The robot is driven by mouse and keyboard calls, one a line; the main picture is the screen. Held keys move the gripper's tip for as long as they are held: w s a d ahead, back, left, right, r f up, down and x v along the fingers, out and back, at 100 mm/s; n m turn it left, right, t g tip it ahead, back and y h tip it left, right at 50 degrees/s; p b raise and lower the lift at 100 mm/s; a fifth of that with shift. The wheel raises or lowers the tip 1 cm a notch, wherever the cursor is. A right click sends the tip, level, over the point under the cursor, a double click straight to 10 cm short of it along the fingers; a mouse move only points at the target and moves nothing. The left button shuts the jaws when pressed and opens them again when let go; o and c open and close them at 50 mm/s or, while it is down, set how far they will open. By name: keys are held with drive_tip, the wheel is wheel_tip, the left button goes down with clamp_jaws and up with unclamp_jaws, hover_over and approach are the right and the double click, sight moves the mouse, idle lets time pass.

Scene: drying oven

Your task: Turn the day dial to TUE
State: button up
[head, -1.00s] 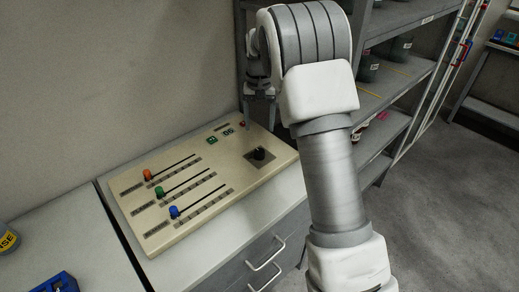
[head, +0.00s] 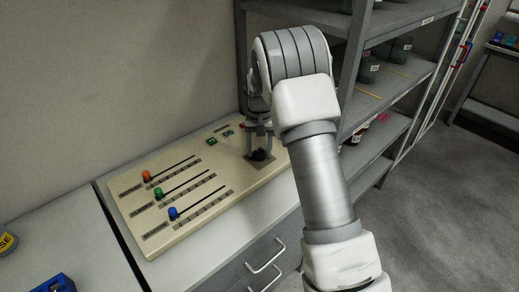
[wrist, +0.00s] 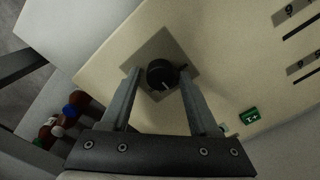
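The day dial is a black round knob (wrist: 161,75) on a grey square plate (wrist: 182,50) on the beige control panel (wrist: 110,65). A light pointer line shows on the knob in the wrist view; any day labels are too small or blurred to read. In the head view the knob (head: 259,155) shows at the right end of the panel, partly behind my gripper. My gripper (wrist: 158,78) is open, its two fingers on either side of the knob in the wrist view, with gaps between. In the head view my gripper (head: 259,150) points down over the knob. I cannot tell how far down the fingers reach.
A grey shelf (head: 385,95) with bottles stands behind at right. A blue object (head: 54,284) lies on the counter at lower left.

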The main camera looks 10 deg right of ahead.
sight(260, 152)
clamp_jaws()
drive_tip(key=shift+n, duration=2.8)
drive_tip(key=shift+o, duration=1.3)
unclamp_jaws()
wheel_tip(260, 152, up, 18)
drive_tip(key=p, duration=0.1)
drive_tip(key=shift+f+p, duration=0.25)
drive_tip(key=shift+p, duration=0.15)
